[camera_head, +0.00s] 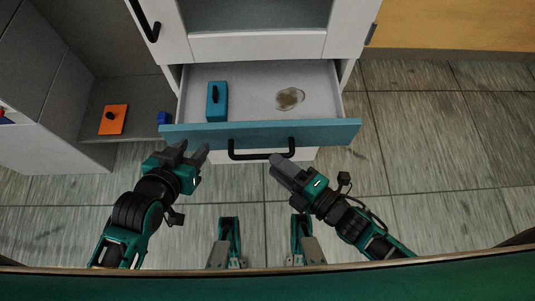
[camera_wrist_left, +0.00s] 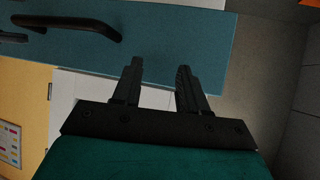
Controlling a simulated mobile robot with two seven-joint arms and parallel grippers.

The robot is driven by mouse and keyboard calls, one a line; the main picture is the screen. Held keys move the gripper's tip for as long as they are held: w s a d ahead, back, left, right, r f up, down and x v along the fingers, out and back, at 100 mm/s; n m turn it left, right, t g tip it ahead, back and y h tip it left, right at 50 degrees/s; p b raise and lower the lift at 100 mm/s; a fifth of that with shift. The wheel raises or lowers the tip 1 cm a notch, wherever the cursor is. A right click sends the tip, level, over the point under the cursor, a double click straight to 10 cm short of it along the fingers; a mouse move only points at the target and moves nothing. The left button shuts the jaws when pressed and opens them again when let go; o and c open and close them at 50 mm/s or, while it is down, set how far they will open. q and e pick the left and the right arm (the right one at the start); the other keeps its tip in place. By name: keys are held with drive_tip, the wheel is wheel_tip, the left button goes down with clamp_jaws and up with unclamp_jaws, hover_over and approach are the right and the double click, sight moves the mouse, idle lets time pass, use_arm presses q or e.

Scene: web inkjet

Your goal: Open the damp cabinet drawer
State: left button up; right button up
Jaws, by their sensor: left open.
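The drawer (camera_head: 330,131) has a teal front and stands pulled out of the white cabinet (camera_head: 258,46), with its inside visible. Its black bar handle (camera_head: 262,154) is on the front, and also shows in the left wrist view (camera_wrist_left: 75,23). My left gripper (camera_head: 191,149) is open and empty, close to the drawer front and left of the handle. In the left wrist view its two fingers (camera_wrist_left: 158,75) are apart, with nothing between them. My right gripper (camera_head: 277,160) is near the right end of the handle; whether it touches the handle is unclear.
Inside the drawer are a blue block with a black knob (camera_head: 216,101) and a clear dish with brownish contents (camera_head: 289,98). An orange piece (camera_head: 114,119) and a small blue piece (camera_head: 164,118) lie on a grey shelf at left. Tiled floor (camera_head: 440,140) is clear at right.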

use_arm(q)
drive_tip(key=shift+s+p, duration=0.3)
use_arm(e)
drive_tip(key=v, duration=0.8)
use_arm(q)
drive_tip(key=shift+w+a+r, duration=0.1)
drive_tip(key=shift+w, duration=0.05)
drive_tip(key=r+p, duration=0.1)
drive_tip(key=p, duration=0.1)
drive_tip(key=r+p, duration=0.1)
drive_tip(key=r, duration=0.1)
drive_tip(key=shift+w+a+r+p, duration=0.2)
drive_tip(key=shift+a+r+p, duration=0.05)
drive_tip(key=shift+a+p, duration=0.15)
drive_tip(key=s+a+y+p, duration=0.1)
drive_tip(key=s+a+p, duration=0.1)
drive_tip(key=p, duration=0.1)
drive_tip(key=shift+r+p, duration=0.15)
drive_tip(key=shift+p, duration=0.2)
use_arm(e)
drive_tip(key=w+d+r+m+h, duration=0.3)
drive_tip(key=d+m+h, duration=0.1)
drive_tip(key=m, duration=0.7)
drive_tip(key=w+d+r+m+h, duration=0.4)
drive_tip(key=m+h, duration=0.1)
drive_tip(key=m, duration=0.6)
drive_tip(key=shift+r+m+g+h, duration=0.2)
drive_tip(key=shift+m+g+h, duration=0.1)
drive_tip(key=shift+m+h, duration=0.1)
